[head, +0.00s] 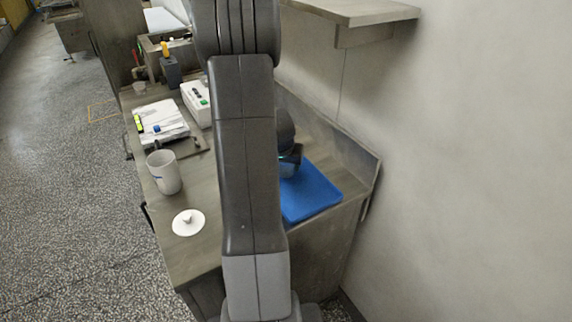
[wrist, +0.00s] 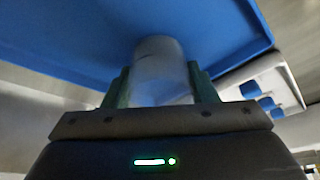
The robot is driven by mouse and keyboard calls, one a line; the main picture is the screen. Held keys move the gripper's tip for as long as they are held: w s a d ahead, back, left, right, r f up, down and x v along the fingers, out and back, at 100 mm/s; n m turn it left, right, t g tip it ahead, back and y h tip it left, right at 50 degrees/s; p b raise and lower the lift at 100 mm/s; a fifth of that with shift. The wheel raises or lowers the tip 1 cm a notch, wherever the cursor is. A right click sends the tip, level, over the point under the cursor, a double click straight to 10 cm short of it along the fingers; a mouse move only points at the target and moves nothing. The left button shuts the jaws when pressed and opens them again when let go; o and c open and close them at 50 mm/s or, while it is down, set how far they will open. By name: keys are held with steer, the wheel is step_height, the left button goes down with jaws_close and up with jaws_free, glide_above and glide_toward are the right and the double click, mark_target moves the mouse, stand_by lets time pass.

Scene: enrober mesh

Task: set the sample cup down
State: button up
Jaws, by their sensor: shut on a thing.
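The sample cup (wrist: 160,62), pale and translucent, is between the two green fingers of my gripper (wrist: 160,82) in the wrist view. My gripper is shut on it. The blue mat (wrist: 75,35) fills the background behind the cup. In the head view the blue mat (head: 312,194) lies on the bench near the wall, and my gripper (head: 292,158) is over its back left part. My arm hides the cup and part of the mat there. I cannot tell whether the cup touches the mat.
A white mug (head: 164,173) and a white round lid with a knob (head: 188,222) stand on the bench (head: 207,250) left of my arm. A shelf (head: 355,10) juts from the wall.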

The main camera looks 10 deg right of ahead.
steer(key=shift+f, duration=0.2)
steer(key=o, duration=1)
steer(key=shift+r, duration=0.2)
steer(key=shift+r, duration=0.15)
steer(key=v, duration=1.1)
steer(key=shift+s+r, duration=0.3)
